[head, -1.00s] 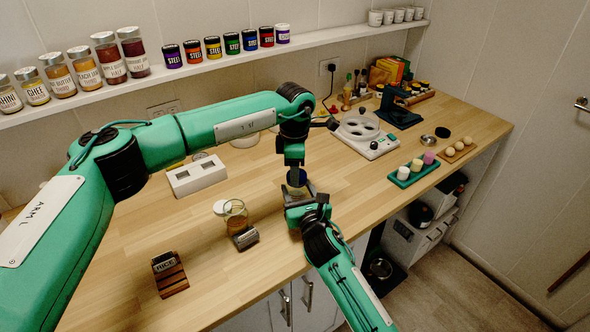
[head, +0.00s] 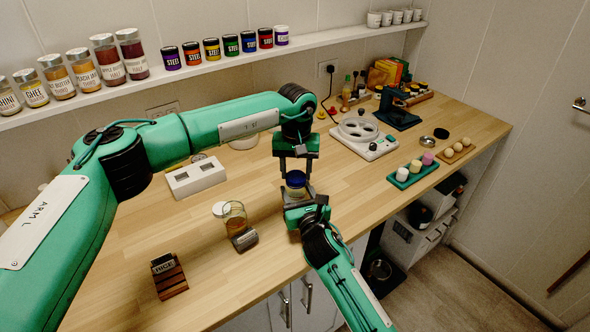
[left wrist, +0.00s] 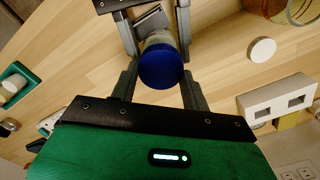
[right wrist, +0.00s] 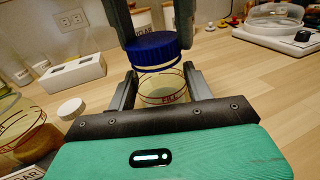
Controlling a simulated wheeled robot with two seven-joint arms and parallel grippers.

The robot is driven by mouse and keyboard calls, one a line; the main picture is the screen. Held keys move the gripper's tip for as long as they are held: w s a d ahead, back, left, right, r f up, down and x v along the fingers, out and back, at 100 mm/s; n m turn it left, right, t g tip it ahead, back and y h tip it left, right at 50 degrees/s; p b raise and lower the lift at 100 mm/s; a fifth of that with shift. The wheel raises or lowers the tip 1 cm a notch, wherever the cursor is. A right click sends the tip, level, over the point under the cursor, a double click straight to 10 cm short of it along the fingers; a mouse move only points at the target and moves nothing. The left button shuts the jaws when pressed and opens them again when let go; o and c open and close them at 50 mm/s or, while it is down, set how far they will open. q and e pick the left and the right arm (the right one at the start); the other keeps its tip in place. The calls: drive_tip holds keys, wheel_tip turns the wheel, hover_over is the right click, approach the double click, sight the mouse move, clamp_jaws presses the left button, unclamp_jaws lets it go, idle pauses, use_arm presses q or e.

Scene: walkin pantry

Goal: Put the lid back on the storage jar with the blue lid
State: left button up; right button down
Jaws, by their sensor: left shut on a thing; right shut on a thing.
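The storage jar is clear glass with red marking and shows in the right wrist view (right wrist: 162,88). My right gripper (head: 298,205) is shut on the jar's body from the front. The blue lid (right wrist: 152,46) is over the jar's mouth, with a pale ring below it; I cannot tell whether it is fully seated. It also shows in the left wrist view (left wrist: 161,68). My left gripper (left wrist: 160,80) comes from above with its fingers on both sides of the lid, shut on it. The head view partly hides jar and lid behind the grippers.
An open glass jar (head: 235,217) and a white lid (head: 219,209) stand left of the grippers. A dark wooden holder (head: 168,276) is at the front left. A white box (head: 196,177) stands behind. A white appliance (head: 362,136) and green tray (head: 413,170) are to the right.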

use_arm(q)
drive_tip(key=m, duration=0.3)
drive_tip(key=shift+d, duration=0.1)
drive_tip(key=m, duration=0.5)
drive_tip(key=shift+d, duration=0.1)
drive_tip(key=o, duration=0.9)
drive_tip(key=shift+s, duration=0.1)
drive_tip(key=shift+o, duration=0.2)
drive_tip(key=shift+r, duration=2.25)
drive_tip(key=shift+c, duration=0.4)
